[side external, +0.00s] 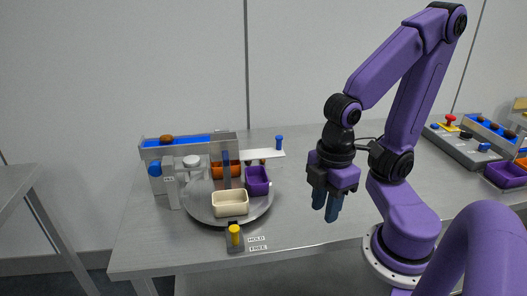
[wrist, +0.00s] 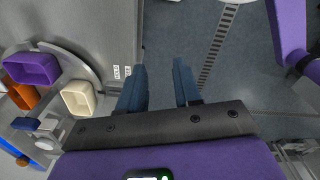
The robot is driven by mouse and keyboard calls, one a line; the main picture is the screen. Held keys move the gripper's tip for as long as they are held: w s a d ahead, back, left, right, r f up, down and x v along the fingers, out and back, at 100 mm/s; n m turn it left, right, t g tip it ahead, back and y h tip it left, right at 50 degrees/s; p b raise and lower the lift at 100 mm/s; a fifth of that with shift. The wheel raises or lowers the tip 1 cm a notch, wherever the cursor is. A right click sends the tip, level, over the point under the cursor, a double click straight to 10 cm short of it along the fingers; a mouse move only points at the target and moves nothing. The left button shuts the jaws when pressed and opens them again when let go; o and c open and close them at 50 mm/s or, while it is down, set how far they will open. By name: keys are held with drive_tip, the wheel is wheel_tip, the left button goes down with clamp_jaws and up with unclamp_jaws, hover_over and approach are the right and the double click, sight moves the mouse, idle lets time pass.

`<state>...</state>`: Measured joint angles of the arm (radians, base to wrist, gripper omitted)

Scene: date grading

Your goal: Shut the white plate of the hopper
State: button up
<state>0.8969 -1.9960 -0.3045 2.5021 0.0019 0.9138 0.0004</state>
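The hopper (side external: 150,155) stands at the back left of the table in the side view, with a blue chute and a brown date on it. A white plate (side external: 266,154) sticks out to the right of the hopper, with a blue knob (side external: 279,141) standing near its outer end. How far the plate reaches inside is hidden behind a clear panel and the bins. My gripper (side external: 326,207) points down, to the right of the plate and nearer the camera, apart from it. In the wrist view my gripper (wrist: 158,75) has its blue fingers apart with nothing between them, over the floor past the table edge.
A round grey turntable (side external: 205,218) carries a cream bin (side external: 230,203), a purple bin (side external: 257,180) and an orange bin (side external: 222,170). A yellow-topped lever (side external: 235,234) stands by HOLD and FREE labels. A second station (side external: 465,148) is at the right. The tabletop behind my gripper is clear.

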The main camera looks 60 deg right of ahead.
drive_tip(key=shift+w, duration=0.15)
clamp_jaws()
drive_tip(key=w+d+r+m+y, duration=0.2)
drive_tip(key=w+d+m+y, duration=0.2)
drive_tip(key=w+d+m, duration=0.9)
drive_tip(key=w+d+r+m+t+h, duration=0.1)
drive_tip(key=w+d+m+t, duration=0.15)
drive_tip(key=d, duration=0.75)
drive_tip(key=w+d+r+m+t+h, duration=0.15)
drive_tip(key=d+t, duration=0.25)
drive_tip(key=d, duration=0.7)
drive_tip(key=w+a+f, duration=0.6)
drive_tip(key=f, duration=0.2)
drive_tip(key=shift+w+f+y, duration=0.3)
drive_tip(key=shift+f+y, duration=0.05)
drive_tip(key=shift+f, duration=0.05)
